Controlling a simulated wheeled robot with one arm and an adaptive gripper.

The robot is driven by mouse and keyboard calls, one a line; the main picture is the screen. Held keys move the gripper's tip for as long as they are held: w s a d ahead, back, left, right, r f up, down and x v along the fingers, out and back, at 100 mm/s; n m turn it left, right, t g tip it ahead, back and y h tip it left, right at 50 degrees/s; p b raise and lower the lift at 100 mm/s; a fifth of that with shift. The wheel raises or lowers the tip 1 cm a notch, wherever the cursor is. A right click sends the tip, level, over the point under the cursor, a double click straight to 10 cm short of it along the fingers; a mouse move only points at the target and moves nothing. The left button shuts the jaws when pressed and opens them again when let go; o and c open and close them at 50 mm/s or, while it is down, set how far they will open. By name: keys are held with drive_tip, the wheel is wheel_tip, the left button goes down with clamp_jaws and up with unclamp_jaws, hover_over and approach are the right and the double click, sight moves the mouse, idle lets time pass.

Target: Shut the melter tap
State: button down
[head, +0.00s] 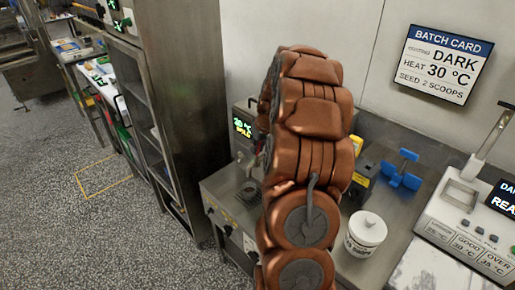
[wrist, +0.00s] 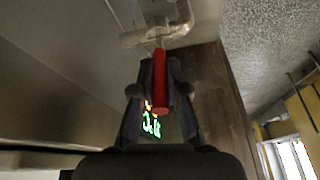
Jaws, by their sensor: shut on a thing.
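The red tap handle (wrist: 159,85) stands lengthwise in the middle of the wrist view, with a metal pipe fitting (wrist: 157,35) beyond its far end. My gripper (wrist: 159,68) is shut on the red handle, one dark finger on each side. The melter (head: 241,146) shows at the left of my arm in the head view, with a green lit display. My copper arm hides most of the melter, the tap and my gripper in the head view. A green display also shows upside down past the handle in the wrist view.
A tall steel cabinet (head: 187,90) stands left of the melter. A batch card (head: 444,64) hangs on the wall.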

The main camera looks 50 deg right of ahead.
drive_tip(key=shift+w+g+b, duration=0.45)
drive_tip(key=shift+w+g, duration=0.2)
drive_tip(key=shift+g, duration=0.35)
drive_tip(key=c, duration=1.2)
unclamp_jaws()
drive_tip(key=r, duration=0.4)
drive_tip(key=s+r, duration=0.1)
drive_tip(key=r, duration=0.3)
drive_tip(key=s+r, duration=0.1)
drive_tip(key=r, duration=0.3)
drive_tip(key=shift+a, duration=0.25)
drive_tip(key=shift+f, duration=0.1)
